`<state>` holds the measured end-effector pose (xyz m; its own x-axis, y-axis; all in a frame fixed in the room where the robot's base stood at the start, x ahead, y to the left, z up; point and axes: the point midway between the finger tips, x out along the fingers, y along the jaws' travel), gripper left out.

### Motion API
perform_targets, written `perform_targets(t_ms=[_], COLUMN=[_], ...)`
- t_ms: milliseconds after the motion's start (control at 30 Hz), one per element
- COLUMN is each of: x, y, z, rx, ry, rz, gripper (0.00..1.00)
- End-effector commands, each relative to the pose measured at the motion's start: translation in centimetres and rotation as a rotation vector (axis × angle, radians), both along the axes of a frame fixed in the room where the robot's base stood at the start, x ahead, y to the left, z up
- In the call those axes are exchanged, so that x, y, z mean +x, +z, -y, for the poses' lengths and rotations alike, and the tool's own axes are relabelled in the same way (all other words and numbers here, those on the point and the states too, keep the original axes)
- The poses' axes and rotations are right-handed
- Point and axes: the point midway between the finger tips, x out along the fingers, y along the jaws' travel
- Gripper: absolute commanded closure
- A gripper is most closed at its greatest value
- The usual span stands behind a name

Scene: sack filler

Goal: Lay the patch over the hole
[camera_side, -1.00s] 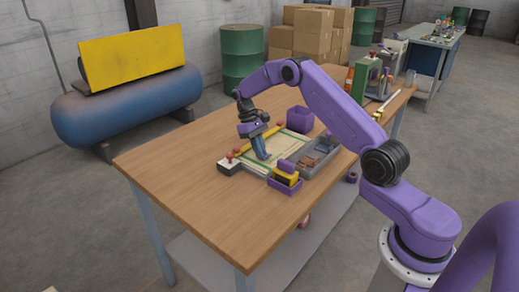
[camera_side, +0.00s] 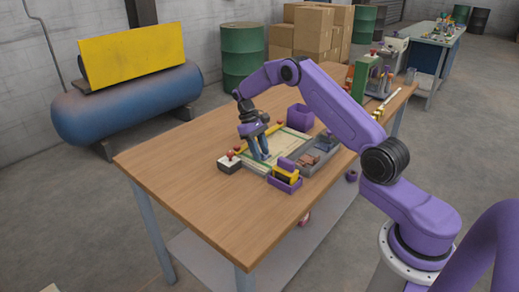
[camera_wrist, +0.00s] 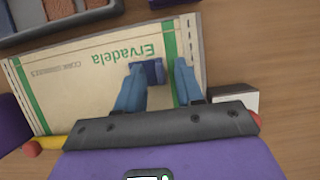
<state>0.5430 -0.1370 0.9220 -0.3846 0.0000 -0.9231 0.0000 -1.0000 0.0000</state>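The pale sack (camera_wrist: 85,85) with green stripes and "Ervadela" print lies flat on the table. It also shows in the side view (camera_side: 288,148). My gripper (camera_wrist: 159,66) is over the sack with its two blue fingers apart. A small dark blue patch (camera_wrist: 153,72) shows on the sack between the fingers, close beside the left one. Its left edge is partly hidden by that finger, and I cannot tell whether it lies fully flat. No hole is visible in the sack; whether it is under the patch cannot be seen.
A grey compartment tray (camera_side: 306,168) with brown and blue pieces stands right of the sack. A purple box with yellow items (camera_side: 285,181) is at the front, a purple bin (camera_side: 299,117) behind. The table's front left is clear.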

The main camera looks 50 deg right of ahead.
Motion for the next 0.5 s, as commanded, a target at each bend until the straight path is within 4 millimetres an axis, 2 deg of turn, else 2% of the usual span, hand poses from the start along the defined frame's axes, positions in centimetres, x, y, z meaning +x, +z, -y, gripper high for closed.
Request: perform_targets(t_ms=[167, 500], x=[0.4, 2.5], y=[0.8, 5.9], z=[0.0, 0.0], rx=[0.0, -0.001], ry=[0.0, -0.001], rz=[0.002, 0.004], gripper=[0.63, 0.63])
